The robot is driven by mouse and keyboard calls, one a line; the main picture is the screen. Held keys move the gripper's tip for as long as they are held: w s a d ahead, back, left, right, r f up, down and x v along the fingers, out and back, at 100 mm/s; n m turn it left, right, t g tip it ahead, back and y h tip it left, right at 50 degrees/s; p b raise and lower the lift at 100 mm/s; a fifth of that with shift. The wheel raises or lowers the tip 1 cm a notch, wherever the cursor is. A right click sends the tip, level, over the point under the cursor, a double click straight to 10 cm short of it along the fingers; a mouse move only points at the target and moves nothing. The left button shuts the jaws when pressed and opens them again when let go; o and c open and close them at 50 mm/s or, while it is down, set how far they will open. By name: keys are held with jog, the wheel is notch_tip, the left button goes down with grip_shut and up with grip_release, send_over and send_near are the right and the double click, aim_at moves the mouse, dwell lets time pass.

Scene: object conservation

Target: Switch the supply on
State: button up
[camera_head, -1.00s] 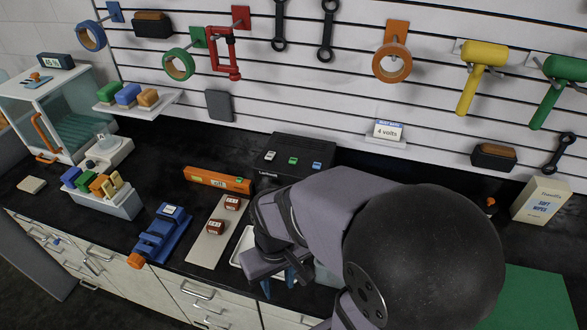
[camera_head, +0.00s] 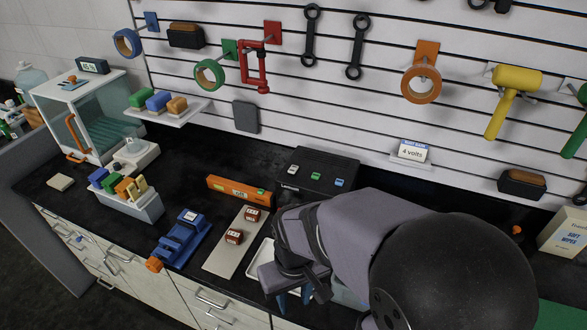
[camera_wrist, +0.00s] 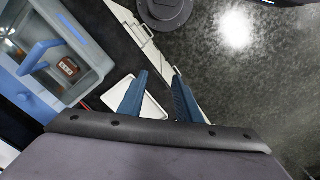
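A dark box (camera_head: 325,166) with white, green and blue buttons on top stands at the back of the bench, against the slatted wall. It looks like the supply, but I cannot read whether it is on. My gripper (camera_head: 293,297) is in front of it, near the bench's front edge, with its blue fingers pointing down. My arm covers the bench to the right of the box. In the wrist view the two fingers (camera_wrist: 160,76) are apart with nothing between them. A card reading "4 volts" (camera_head: 412,151) stands on a small ledge right of the box.
A white tray (camera_head: 262,254) lies beside my gripper. Left of it are a pale board (camera_head: 222,262) with two red blocks, an orange level (camera_head: 238,190) and a blue vise (camera_head: 182,238). A blue-framed box (camera_wrist: 85,45) with a red block inside shows in the wrist view.

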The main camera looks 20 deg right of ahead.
jog(key=c, duration=0.7)
jog(key=shift+w+a+f, duration=0.15)
jog(key=shift+w+f, duration=0.05)
jog(key=shift+w, duration=0.2)
grip_shut()
jog(key=w+a+f+m+t+b, duration=0.15)
jog(key=w+t+b, duration=0.4)
jog(key=w, duration=0.85)
jog(key=w+a+f+t+b, duration=0.15)
jog(key=w+t+b, duration=0.45)
jog(key=w, duration=0.8)
jog(key=w+d+m+t+h+b, duration=0.3)
jog(key=w+d+h+b, duration=0.2)
jog(key=w+d+b, duration=0.15)
jog(key=s+d+r+m+h+b, duration=0.1)
jog(key=d+r+m+h+b, duration=0.1)
jog(key=d+m+h+b, duration=0.2)
jog(key=shift+s+d+h+b, duration=0.3)
jog(key=shift+d+h+b, duration=0.45)
jog(key=shift+h+b, duration=1.4)
jog(key=shift+m+h+p, duration=0.25)
jog(key=shift+h+p, duration=0.3)
jog(key=shift+p, duration=0.05)
